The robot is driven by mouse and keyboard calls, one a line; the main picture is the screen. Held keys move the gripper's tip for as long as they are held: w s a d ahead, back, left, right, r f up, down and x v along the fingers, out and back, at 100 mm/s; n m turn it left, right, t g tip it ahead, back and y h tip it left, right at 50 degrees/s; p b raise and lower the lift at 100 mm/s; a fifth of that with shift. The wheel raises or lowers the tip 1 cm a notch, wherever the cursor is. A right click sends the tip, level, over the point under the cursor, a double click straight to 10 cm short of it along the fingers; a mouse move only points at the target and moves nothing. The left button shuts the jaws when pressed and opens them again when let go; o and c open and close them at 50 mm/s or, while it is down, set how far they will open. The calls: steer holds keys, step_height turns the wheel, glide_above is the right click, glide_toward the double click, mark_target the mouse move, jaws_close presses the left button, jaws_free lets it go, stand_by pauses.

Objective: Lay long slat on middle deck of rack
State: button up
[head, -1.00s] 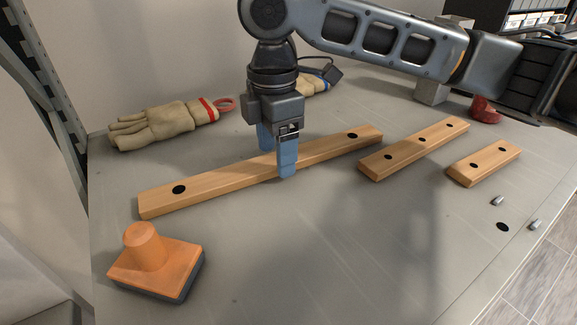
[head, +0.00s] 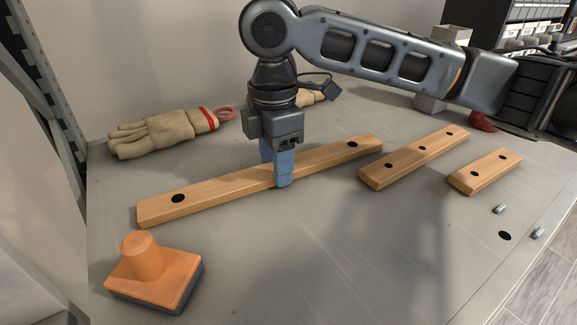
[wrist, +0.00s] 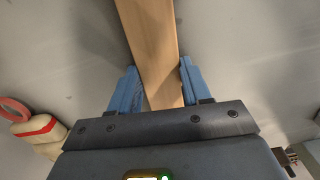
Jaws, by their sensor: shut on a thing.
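The long slat (head: 225,191) is a pale wooden bar with a dark round spot near each end. It lies on the grey work surface in the head view, running from lower left to upper right. My gripper (head: 277,172) points down over its middle, with one blue finger on each long side, shut on it. In the wrist view the slat (wrist: 152,50) runs between the blue fingers of my gripper (wrist: 155,90). Whether its underside is clear of the surface cannot be told. No rack deck can be made out for certain.
A medium slat (head: 415,160) and a short slat (head: 485,171) lie to the right. An orange-handled block (head: 155,272) stands front left. Work gloves (head: 165,134) and a red ring (head: 224,114) lie behind. Small metal pegs (head: 499,209) lie near the right edge. The front middle is clear.

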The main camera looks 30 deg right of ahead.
steer(key=shift+c, duration=0.5)
steer(key=shift+r, duration=0.15)
step_height(320, 180, up, 6)
steer(key=p, duration=0.6)
